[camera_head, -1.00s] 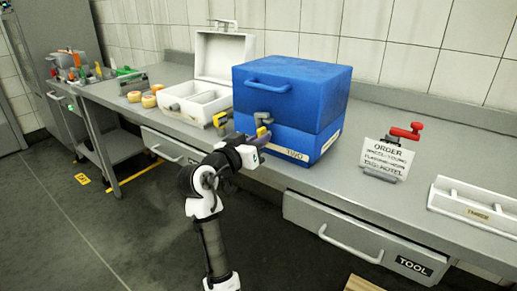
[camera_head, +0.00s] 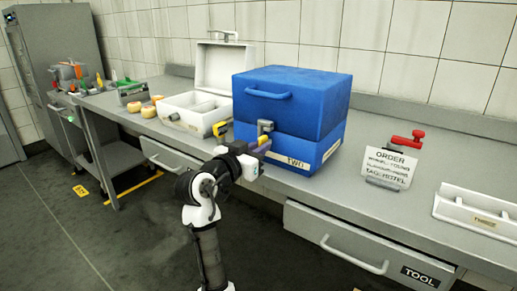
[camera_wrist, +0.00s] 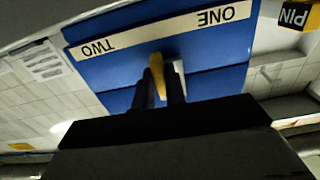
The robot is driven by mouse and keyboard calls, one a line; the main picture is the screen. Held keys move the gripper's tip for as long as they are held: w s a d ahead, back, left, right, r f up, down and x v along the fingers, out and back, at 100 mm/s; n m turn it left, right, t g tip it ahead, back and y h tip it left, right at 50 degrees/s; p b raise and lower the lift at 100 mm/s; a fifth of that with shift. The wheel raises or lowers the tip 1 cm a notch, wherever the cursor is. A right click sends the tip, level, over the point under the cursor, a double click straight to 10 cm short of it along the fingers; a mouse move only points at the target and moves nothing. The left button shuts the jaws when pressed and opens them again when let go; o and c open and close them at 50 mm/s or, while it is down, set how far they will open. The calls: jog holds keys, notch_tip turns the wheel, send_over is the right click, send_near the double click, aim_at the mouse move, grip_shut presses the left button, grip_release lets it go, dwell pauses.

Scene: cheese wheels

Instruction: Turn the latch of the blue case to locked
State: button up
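The blue case (camera_head: 285,105) stands closed on the workbench, with a carry handle high on its front. Its latch is on the lower front, with a grey part (camera_head: 265,127) and a yellow handle (camera_head: 263,140). My gripper (camera_head: 258,148) is at the latch. In the wrist view, the yellow handle (camera_wrist: 157,70) sits closely between my two dark fingers (camera_wrist: 159,92), which appear shut on it. A pale strip (camera_wrist: 160,30) marked ONE and TWO, upside down there, runs across the case beyond the handle. My gripper hides the latch's base.
An open white case (camera_head: 190,118) with compartments stands left of the blue case. An order sign (camera_head: 388,168) with a red clamp-like part stands to the right, then a white tray (camera_head: 480,210). Drawers (camera_head: 345,243) are under the bench front. The bench between case and sign is clear.

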jog(key=o, duration=0.5)
jog(key=shift+c, duration=0.2)
jog(key=b+v, duration=0.1)
jog(key=v, duration=1.3)
jog(key=shift+r, duration=0.1)
